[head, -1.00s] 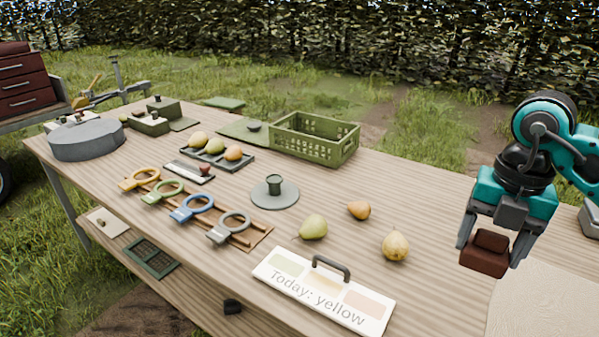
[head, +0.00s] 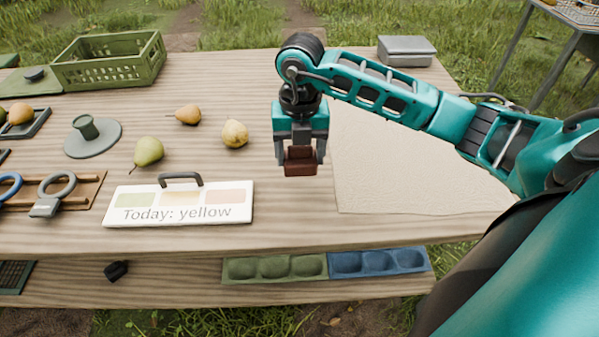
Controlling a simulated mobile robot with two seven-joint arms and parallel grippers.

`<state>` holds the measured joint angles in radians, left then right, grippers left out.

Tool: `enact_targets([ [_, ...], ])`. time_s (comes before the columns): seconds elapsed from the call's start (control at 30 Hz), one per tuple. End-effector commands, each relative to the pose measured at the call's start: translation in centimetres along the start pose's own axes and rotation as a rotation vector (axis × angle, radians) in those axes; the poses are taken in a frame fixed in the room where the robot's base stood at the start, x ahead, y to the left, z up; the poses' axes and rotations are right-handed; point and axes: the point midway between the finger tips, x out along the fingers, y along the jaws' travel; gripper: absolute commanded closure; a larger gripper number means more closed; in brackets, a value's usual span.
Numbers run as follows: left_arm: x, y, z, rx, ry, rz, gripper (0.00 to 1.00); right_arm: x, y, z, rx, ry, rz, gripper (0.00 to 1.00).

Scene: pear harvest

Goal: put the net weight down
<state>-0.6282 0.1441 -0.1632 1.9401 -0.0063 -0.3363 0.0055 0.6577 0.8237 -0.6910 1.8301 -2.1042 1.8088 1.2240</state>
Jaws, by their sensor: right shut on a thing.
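My right gripper (head: 302,148) is shut on a brown block-like weight (head: 300,162), the net weight as far as I can tell. It holds the weight over the wooden table, just left of a pale cloth or net sheet (head: 400,170). I cannot tell for sure whether the weight touches the table. My left gripper is not in view.
A sign (head: 178,212) reading "Today: yellow" lies at the front edge. Pears (head: 235,134) lie left of my gripper. A green crate (head: 110,62) stands back left, a grey box (head: 406,51) back right. Green (head: 275,268) and blue (head: 380,262) trays sit on the lower shelf.

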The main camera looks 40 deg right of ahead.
Motion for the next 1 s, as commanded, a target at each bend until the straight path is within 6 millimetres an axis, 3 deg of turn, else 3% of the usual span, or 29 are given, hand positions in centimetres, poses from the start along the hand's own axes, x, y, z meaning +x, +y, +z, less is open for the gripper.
enact_targets([
  [0.27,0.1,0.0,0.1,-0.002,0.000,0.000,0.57,2.2,0.0,0.0,0.000,0.000,0.000,0.73],
  [0.5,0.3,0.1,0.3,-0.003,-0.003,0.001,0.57,5.6,0.0,0.0,0.000,0.002,0.000,0.73],
  [0.9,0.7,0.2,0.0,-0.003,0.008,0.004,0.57,6.2,0.0,0.1,0.000,-0.002,0.001,0.73],
  [0.93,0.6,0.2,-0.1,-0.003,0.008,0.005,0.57,6.1,0.0,0.0,0.000,-0.001,0.001,0.27],
  [1.0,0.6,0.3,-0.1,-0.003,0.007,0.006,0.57,6.1,0.0,0.0,0.000,0.000,0.000,0.21],
])
